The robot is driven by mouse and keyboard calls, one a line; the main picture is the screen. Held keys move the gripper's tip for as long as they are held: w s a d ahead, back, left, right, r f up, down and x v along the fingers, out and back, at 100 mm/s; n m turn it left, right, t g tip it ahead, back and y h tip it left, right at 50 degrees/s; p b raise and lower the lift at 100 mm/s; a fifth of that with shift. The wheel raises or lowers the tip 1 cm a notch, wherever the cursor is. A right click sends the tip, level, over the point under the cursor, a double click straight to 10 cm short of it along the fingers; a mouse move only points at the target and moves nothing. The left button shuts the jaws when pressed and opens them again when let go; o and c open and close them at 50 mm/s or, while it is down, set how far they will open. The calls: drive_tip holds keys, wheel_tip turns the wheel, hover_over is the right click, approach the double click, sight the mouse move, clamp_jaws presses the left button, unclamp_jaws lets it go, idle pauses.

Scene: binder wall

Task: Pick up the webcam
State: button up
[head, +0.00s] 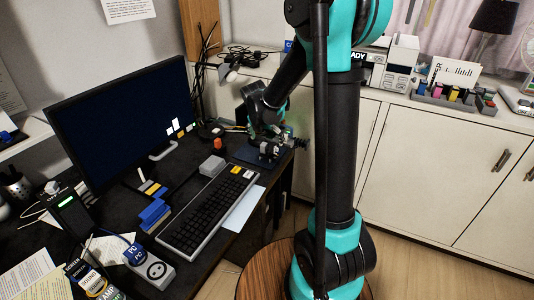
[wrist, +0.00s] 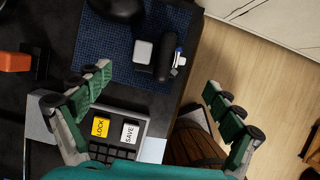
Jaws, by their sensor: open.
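A dark, rounded, elongated thing that looks like the webcam (wrist: 164,58) lies on a blue textured mat (wrist: 103,48) in the wrist view. A light grey block (wrist: 143,52) sits against its left side, and a small blue and white part shows at its right; I cannot tell if these belong to it. In the head view the webcam (head: 268,150) is small near the desk's right edge, partly crowded by my gripper (head: 277,133). In the wrist view my gripper (wrist: 157,90) is open and empty, its green fingers spread left and right, with the webcam ahead between their lines.
A keyboard (head: 209,208) with yellow LOCK and white SAVE keys lies near the mat. A monitor (head: 125,117) stands behind it. An orange object (wrist: 15,62) is left of the mat.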

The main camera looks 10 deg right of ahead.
sight(270, 151)
drive_tip(key=shift+x, duration=4.55)
drive_tip(key=shift+a, duration=0.1)
drive_tip(key=c, duration=1.4)
